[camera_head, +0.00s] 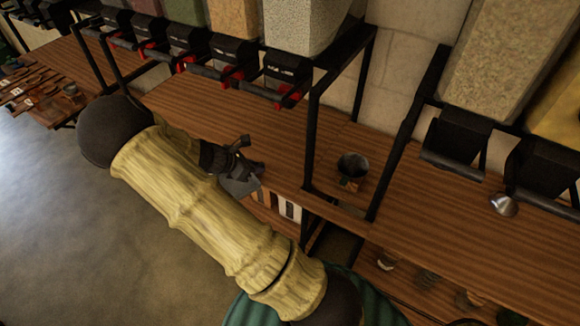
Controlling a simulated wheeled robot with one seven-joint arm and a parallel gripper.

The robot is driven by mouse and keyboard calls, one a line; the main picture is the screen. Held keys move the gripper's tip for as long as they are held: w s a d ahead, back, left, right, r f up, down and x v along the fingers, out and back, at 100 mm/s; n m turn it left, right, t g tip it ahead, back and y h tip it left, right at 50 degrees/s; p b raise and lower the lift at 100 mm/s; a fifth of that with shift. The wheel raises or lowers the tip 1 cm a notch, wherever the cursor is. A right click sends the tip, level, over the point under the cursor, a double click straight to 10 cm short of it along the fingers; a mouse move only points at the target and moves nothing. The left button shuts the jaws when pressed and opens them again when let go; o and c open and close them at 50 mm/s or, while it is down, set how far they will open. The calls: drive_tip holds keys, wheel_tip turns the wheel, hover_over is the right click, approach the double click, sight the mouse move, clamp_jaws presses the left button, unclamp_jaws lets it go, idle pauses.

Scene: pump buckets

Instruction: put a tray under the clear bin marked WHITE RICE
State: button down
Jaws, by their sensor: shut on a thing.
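My gripper (238,158) is at the front edge of the wooden counter, shut on a grey flat piece (240,186) that looks like a tray. My arm and fingers hide part of it. Clear bins stand in a row along the back above black dispensers. One bin with pale whitish grains (303,22) is behind and up to the right of my gripper. No label is readable, so I cannot tell which bin is marked WHITE RICE. My gripper is apart from the bins.
The wooden counter (450,235) is mostly clear. A silver cone-shaped thing (503,205) lies at right. A lower shelf (430,290) holds small items. A low table (45,100) stands far left.

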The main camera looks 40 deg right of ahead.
drive_tip(key=shift+a+r, duration=0.1)
drive_tip(key=p, duration=0.4)
hover_over(302, 156)
idle(0.4)
drive_tip(key=shift+f+p, duration=0.5)
drive_tip(key=shift+f, duration=1.3)
drive_tip(key=c, duration=1.5)
unclamp_jaws()
drive_tip(key=shift+o, duration=0.2)
